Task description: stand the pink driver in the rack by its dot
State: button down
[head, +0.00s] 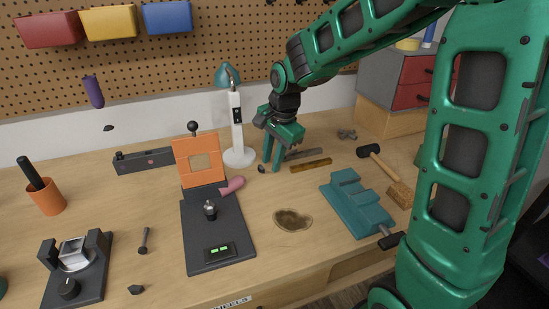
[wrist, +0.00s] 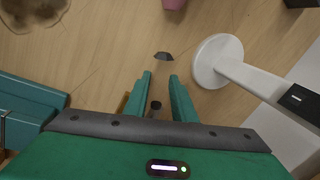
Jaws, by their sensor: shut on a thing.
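The pink driver (head: 232,186) lies tilted by the foot of an orange panel. Only part of it shows, and its edge also appears at the top of the wrist view (wrist: 174,4). A low dark bar with a small reddish dot, likely the rack (head: 145,161), stands at the back left of the bench. My gripper (head: 273,164) points down in front of the white lamp, to the right of the pink driver and apart from it. In the wrist view its fingers (wrist: 160,77) are close together, with a small dark thing (wrist: 155,105) between them; I cannot tell what it is.
The lamp base (wrist: 217,61) stands close to my fingers. A dark chip (wrist: 163,57) lies just beyond the tips. The orange panel (head: 181,151) rises from a black stand (head: 195,250). A teal vise (head: 355,203) and a brass bar (head: 311,165) are to the right.

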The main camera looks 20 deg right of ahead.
jog(key=shift+f, duration=0.15)
jog(key=c, duration=1.5)
grip_release()
jog(key=v, duration=1.2)
jog(key=shift+r, duration=0.25)
